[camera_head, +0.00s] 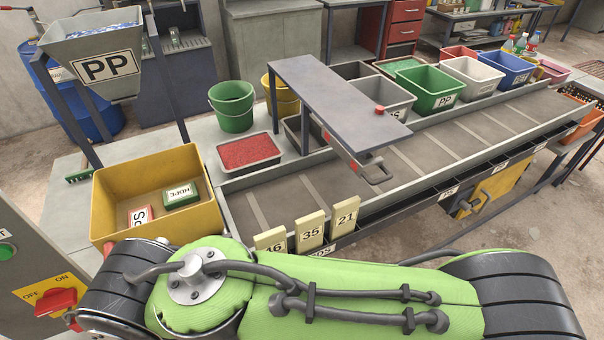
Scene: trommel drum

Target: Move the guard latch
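A grey flat-topped guard (330,95) stands over the conveyor in the middle of the view. A metal loop-shaped handle (378,172) is at its front lower end, below a small red knob (379,110). A second latch-like handle (464,206) is on a yellow panel (495,195) under the conveyor's front edge at right. I cannot tell which of the two is the guard latch. My green and black arm crosses the bottom of the view, in front of the conveyor. My gripper is outside the picture.
Number cards (310,232) stand at the conveyor's near left end. A yellow bin (158,215) with two small blocks is at left, below a PP hopper (95,55). A red dial (56,301) is at lower left. Colored bins line the conveyor's far side. Floor at right is clear.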

